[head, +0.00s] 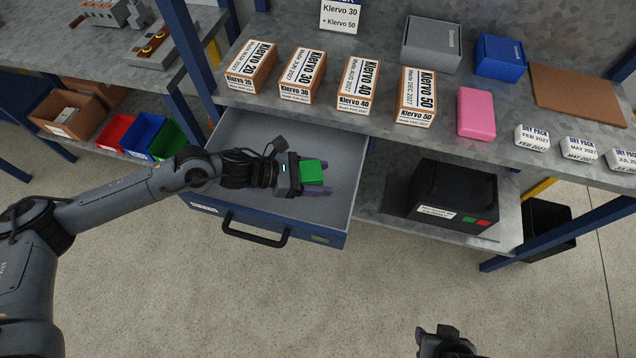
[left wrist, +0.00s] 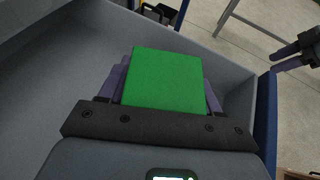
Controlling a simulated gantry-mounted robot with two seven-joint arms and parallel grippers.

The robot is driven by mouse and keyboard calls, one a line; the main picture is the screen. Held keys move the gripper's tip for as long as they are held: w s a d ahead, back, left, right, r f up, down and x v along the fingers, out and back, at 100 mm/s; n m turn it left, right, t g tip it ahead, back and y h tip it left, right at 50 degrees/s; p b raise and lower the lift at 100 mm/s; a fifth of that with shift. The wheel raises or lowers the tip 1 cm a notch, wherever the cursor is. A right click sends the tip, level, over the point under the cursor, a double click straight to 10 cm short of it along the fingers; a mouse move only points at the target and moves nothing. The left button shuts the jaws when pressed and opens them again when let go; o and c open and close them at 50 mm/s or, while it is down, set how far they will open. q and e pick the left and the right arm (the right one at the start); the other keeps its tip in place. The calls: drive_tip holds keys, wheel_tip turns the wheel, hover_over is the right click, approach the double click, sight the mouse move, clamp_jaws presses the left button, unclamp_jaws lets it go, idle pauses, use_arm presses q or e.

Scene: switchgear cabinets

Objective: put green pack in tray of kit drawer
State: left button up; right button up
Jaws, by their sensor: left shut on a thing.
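The kit drawer is pulled out below the bench, with a blue front (head: 285,228) and a black handle. Its grey tray (head: 235,140) looks empty apart from my gripper and the pack, and its inner wall (left wrist: 205,50) shows in the left wrist view. My left gripper (head: 314,178) is over the right part of the tray, its purple fingers shut on the green pack (head: 311,172). The pack (left wrist: 165,80) sits between the fingers in the left wrist view. I cannot tell whether it touches the tray floor. My right gripper (left wrist: 292,57) is away from the drawer; its opening is unclear.
On the bench stand several Klervo boxes (head: 357,86), a pink block (head: 476,113), grey and blue boxes (head: 500,57) and white dry packs (head: 532,137). A black case (head: 452,197) sits on the shelf right of the drawer. Coloured bins (head: 150,138) are left. Floor in front is clear.

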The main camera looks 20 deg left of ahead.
use_arm(q)
drive_tip(key=shift+f+b, duration=0.4)
drive_tip(key=shift+f, duration=1.3)
drive_tip(key=shift+f, duration=0.2)
drive_tip(key=o, duration=1.2)
drive_tip(key=shift+r, duration=0.1)
drive_tip(key=shift+r, duration=0.25)
drive_tip(key=p+v, duration=0.2)
drive_tip(key=v, duration=0.8)
drive_tip(key=shift+s+a, duration=0.1)
drive_tip(key=shift+a, duration=0.2)
drive_tip(key=shift+s+a+r, duration=0.25)
drive_tip(key=shift+s+a, duration=0.05)
drive_tip(key=shift+a, duration=0.2)
